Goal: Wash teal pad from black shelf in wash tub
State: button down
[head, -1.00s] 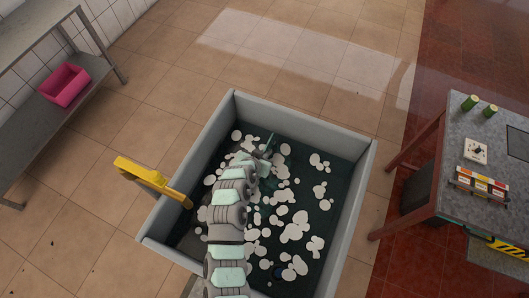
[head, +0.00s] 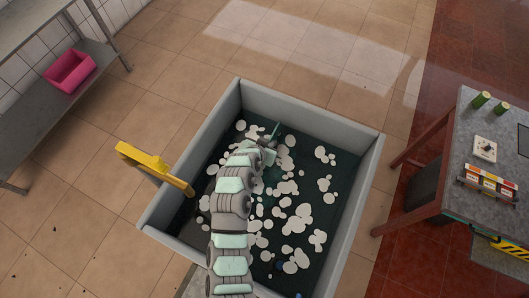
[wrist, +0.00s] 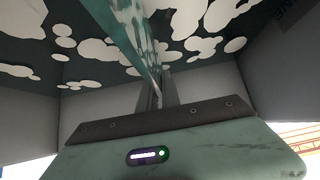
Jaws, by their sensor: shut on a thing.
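The teal pad (head: 275,130) shows as a thin sliver at the end of my arm in the head view, over the wash tub's foamy water. In the wrist view the pad (wrist: 135,40) is glossy and runs from between my fingers to the top edge, against dark water and white foam. My gripper (head: 268,142) is inside the grey wash tub (head: 312,112), toward its far side. In the wrist view my gripper (wrist: 157,88) is shut on the pad. How deep the pad sits in the water is unclear. My arm hides part of the tub.
A yellow bracket (head: 155,165) sticks out over the tub's left wall. A pink bin (head: 69,70) sits on a grey shelf at left. At right, a grey-topped table (head: 465,135) holds green cans (head: 481,99) and a small rack (head: 490,183). Tiled floor is clear behind the tub.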

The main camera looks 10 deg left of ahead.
jog(key=shift+w+d+f, duration=0.15)
jog(key=shift+w+d, duration=0.05)
jog(key=shift+w, duration=0.4)
jog(key=shift+s+a, duration=0.4)
jog(key=shift+s, duration=0.7)
jog(key=shift+s+a, duration=0.35)
jog(key=shift+s, duration=0.8)
jog(key=shift+s+a, duration=0.4)
jog(key=shift+s, duration=0.7)
jog(key=shift+w+d+b, duration=0.3)
jog(key=shift+w+d, duration=0.1)
jog(key=shift+w, duration=0.75)
jog(key=shift+w+d+b, duration=0.35)
jog(key=shift+w, duration=0.75)
jog(key=shift+w+d+b, duration=0.3)
jog(key=shift+w+d, duration=0.1)
jog(key=shift+w, duration=0.75)
notch_tip(320, 180, up, 37)
jog(key=p, duration=1.5)
jog(key=shift+f+p, duration=0.15)
jog(key=shift+p, duration=0.2)
jog(key=shift+d, duration=0.1)
